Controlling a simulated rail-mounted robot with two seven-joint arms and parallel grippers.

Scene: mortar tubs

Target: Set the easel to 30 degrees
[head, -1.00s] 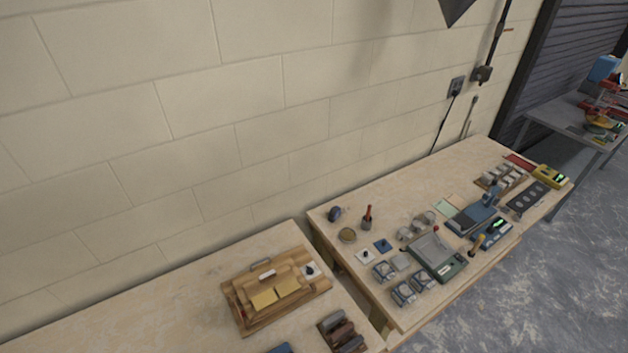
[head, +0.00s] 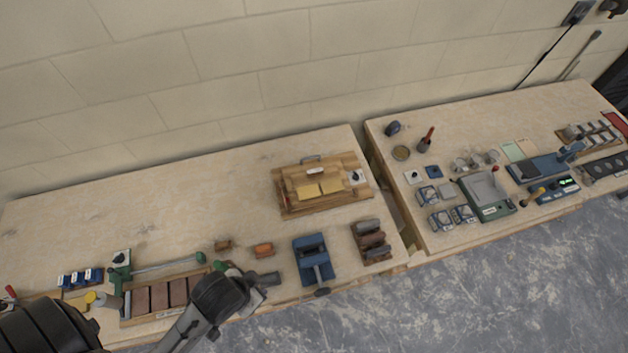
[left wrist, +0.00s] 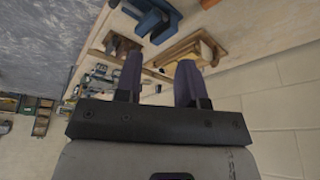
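The easel (head: 291,204) is a low wooden board assembly on the left bench, toward its back right corner. It lies nearly flat, with two yellowish blocks (head: 320,190) on its face, a handle at its back edge and a small white plate with a dark knob (head: 356,176) at its right. Any angle marking is too small to read. In the left wrist view the easel (left wrist: 196,47) shows tilted, beyond the fingers. My left gripper (left wrist: 159,78) is open and empty, apart from the easel. In the head view my left arm reaches in at the lower left. My right gripper is not in view.
A blue clamp-like tool (head: 313,262) and a rack of dark cylinders (head: 371,242) stand in front of the easel. A brick tray (head: 165,297) lies at the front left. The second bench (head: 470,120) holds several instruments. The bench left of the easel is clear.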

